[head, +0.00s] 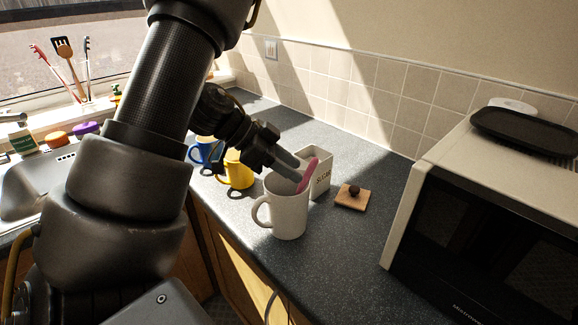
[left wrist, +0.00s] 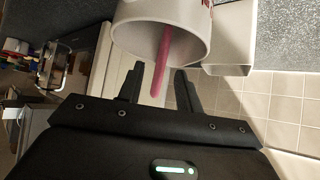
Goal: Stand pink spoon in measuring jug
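The measuring jug (head: 287,215), white with a handle on its left, stands upright on the dark counter in the head view. The pink spoon (head: 308,176) leans up out of its mouth. In the left wrist view, the spoon (left wrist: 162,62) runs from inside the jug (left wrist: 125,38) out past the rim, towards my gripper. My left gripper (head: 292,168) is just above the jug's rim. In the wrist view its fingers (left wrist: 158,84) are apart, on either side of the spoon, with a gap visible on each side. The spoon's lower end is hidden inside the jug. My right gripper is not seen.
An open white sugar box (head: 321,182) stands close behind the jug, with its wooden lid (head: 352,198) on the counter to the right. A yellow mug (head: 236,175) and a blue mug (head: 205,152) stand to the left. A microwave (head: 480,230) fills the right.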

